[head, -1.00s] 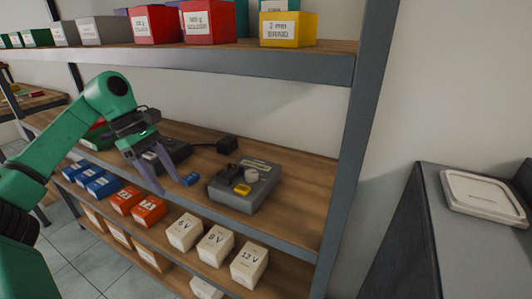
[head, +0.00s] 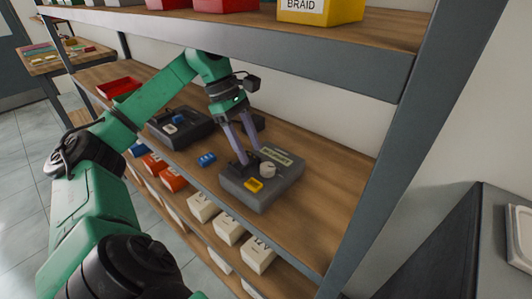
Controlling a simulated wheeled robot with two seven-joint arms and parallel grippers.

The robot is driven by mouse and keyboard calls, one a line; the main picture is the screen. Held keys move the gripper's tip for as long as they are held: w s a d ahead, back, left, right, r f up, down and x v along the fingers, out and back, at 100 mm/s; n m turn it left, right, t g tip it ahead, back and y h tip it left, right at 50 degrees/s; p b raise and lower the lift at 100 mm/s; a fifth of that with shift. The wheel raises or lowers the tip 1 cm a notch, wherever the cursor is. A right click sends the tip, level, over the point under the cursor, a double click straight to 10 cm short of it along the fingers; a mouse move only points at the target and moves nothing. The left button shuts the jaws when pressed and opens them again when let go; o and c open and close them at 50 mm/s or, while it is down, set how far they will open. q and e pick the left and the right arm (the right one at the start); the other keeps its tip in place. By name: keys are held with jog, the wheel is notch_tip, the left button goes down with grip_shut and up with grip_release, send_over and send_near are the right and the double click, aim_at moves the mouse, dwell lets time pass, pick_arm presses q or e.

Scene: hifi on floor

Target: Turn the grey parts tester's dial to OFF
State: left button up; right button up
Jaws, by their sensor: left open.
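The grey parts tester (head: 281,190) sits on the middle shelf, right of centre in the head view. On its top are a pale round dial (head: 267,169), a yellow button (head: 254,185) in front of it, a dark part to the left and a light label behind. The dial's setting is too small to read. My left gripper (head: 250,157) is open, its two purple fingers pointing down over the tester's back left part, just left of the dial. I cannot tell whether the fingertips touch the tester. My right gripper is not in view.
A dark device (head: 180,128) and a small blue part (head: 207,160) are left of the tester. The upper shelf (head: 380,70) with a yellow bin (head: 321,10) hangs above. A grey upright post (head: 400,150) stands right. White boxes (head: 228,230) are below.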

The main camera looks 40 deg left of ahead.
aim_at(267, 166)
pick_arm(q)
jog(key=d, duration=0.1)
jog(key=d+r+p, duration=0.1)
jog(key=shift+w+d, duration=0.35)
jog(key=x, duration=0.3)
jog(key=shift+d+f+b, duration=0.15)
jog(key=shift+d+b, duration=0.05)
jog(key=shift+b, duration=0.1)
jog(key=shift+f, duration=0.35)
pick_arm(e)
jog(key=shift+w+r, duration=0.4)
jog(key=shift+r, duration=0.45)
pick_arm(q)
jog(key=shift+c, duration=0.4)
